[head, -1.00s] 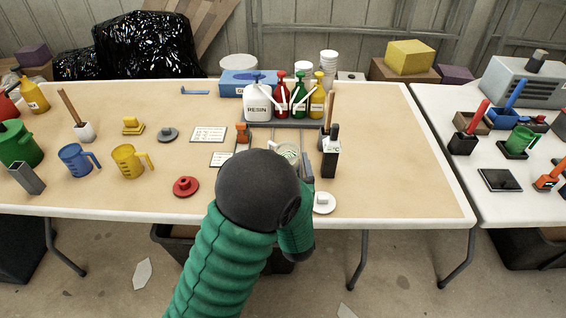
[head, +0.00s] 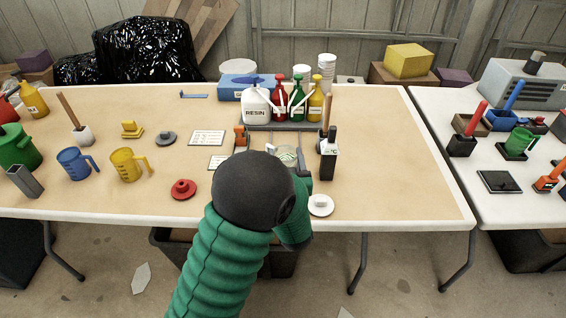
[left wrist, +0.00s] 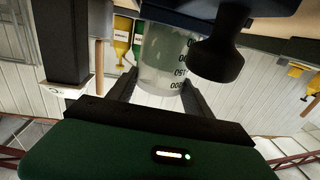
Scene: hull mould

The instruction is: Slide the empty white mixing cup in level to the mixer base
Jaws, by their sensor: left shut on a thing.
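A pale, see-through mixing cup (head: 287,156) with dark graduation marks stands at the middle of the table, partly hidden behind my left arm. In the left wrist view the cup (left wrist: 163,62) is between the two dark fingers of my left gripper (left wrist: 157,92), which is shut on it. In the head view the gripper is mostly hidden by my arm. A dark body with a black knob-like part (left wrist: 220,57) overlaps the cup's right side in the wrist view. I cannot tell whether it is the mixer base. My right gripper is not in view.
A black upright holder (head: 328,163) stands just right of the cup. The resin jug (head: 256,106) and several pump bottles stand behind it. A white lid (head: 320,205) and a red lid (head: 183,189) lie near the front edge. The table's right part is bare.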

